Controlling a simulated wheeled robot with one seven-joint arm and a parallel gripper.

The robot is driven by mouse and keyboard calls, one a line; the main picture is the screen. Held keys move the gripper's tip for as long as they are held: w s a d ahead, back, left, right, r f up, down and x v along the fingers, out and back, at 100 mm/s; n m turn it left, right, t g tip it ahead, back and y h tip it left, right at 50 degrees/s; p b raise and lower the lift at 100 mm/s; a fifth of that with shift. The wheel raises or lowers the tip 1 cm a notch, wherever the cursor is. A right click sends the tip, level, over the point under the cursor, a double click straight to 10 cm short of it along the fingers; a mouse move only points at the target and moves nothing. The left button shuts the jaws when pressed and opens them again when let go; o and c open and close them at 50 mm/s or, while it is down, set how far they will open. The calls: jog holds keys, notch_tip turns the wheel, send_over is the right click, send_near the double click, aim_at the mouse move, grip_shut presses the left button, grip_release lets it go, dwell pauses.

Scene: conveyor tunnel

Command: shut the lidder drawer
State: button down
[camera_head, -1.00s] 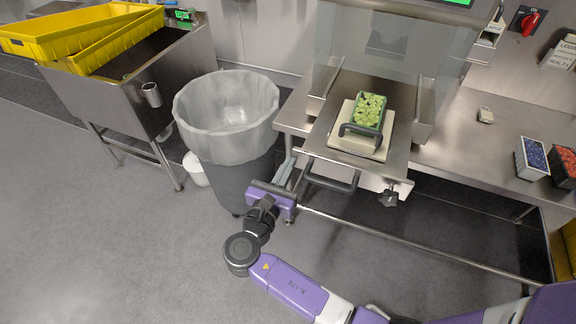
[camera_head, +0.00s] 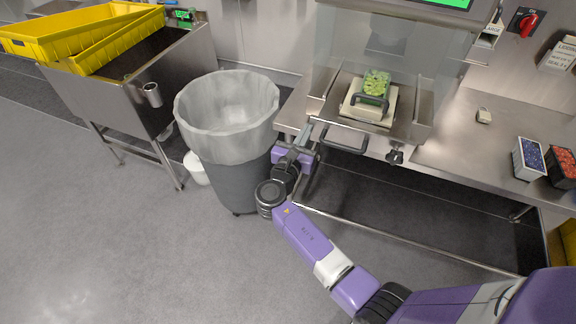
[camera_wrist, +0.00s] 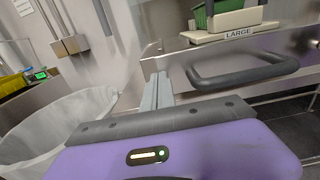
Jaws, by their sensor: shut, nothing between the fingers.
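The lidder drawer (camera_head: 400,131) is a steel tray under the machine's clear guard, with part of it still sticking out in front. A dark bar handle (camera_head: 345,146) is on its front; the handle also shows in the wrist view (camera_wrist: 243,76). A cream carrier plate (camera_head: 350,112) marked LARGE sits on the drawer and holds a green-filled punnet (camera_head: 376,85). My gripper (camera_head: 305,134) is shut and empty at the left end of the drawer front, left of the handle. In the wrist view its fingertips (camera_wrist: 157,78) are at the front panel; I cannot tell if they touch.
A grey bin with a clear liner (camera_head: 228,110) stands close to the left of my gripper. A sink with yellow crates (camera_head: 85,40) is farther left. Berry punnets (camera_head: 529,159) sit on the bench at right. The floor in front is clear.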

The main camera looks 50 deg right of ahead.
jog(key=b+x, duration=0.1)
jog(key=x, duration=0.9)
jog(key=shift+d+f+b, duration=0.1)
jog(key=shift+d+b, duration=0.05)
jog(key=shift+b, duration=0.25)
jog(key=shift+w+d, duration=0.15)
jog(key=shift+d, duration=0.1)
jog(key=shift+d+r, duration=0.1)
jog(key=shift+r, duration=0.1)
